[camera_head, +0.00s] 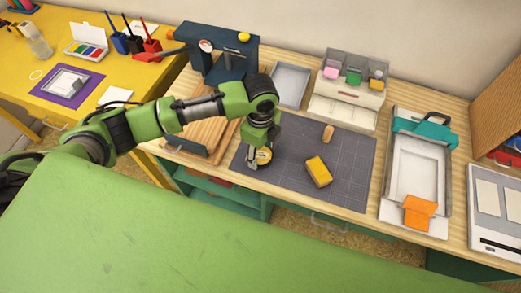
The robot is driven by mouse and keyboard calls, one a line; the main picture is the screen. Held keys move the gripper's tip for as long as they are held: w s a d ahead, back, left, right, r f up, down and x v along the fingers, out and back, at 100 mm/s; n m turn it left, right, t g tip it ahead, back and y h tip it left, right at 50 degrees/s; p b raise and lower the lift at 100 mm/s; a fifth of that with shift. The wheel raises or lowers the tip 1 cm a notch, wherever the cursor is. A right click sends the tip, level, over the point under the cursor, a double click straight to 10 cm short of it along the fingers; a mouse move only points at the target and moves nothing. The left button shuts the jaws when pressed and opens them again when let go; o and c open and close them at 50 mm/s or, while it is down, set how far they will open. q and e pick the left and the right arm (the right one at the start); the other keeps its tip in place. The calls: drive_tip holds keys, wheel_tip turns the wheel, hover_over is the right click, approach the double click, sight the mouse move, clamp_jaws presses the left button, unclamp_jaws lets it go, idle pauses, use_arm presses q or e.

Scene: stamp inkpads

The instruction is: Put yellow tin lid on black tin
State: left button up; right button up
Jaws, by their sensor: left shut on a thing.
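My left gripper (257,160) reaches down at the left part of the dark grid mat (345,190). It is shut on a small round yellow piece (265,156), which looks like the yellow tin lid. The fingers partly cover this piece, and I cannot tell whether it touches anything beneath. I cannot make out the black tin; it may be hidden by the gripper or blend into the dark mat. My right gripper is not in view.
A yellow block (318,171) and a small wooden piece (328,132) lie on the mat. A grey tray (290,84) and a white drawer unit (343,108) stand behind. A dark press (225,62) stands at back left, a teal-clamped frame (415,170) at right.

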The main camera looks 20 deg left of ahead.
use_arm(q)
drive_tip(key=shift+f, duration=0.3)
drive_tip(key=o, duration=1)
wheel_tip(320, 180, up, 12)
drive_tip(key=shift+r, duration=0.1)
drive_tip(key=shift+d, duration=0.1)
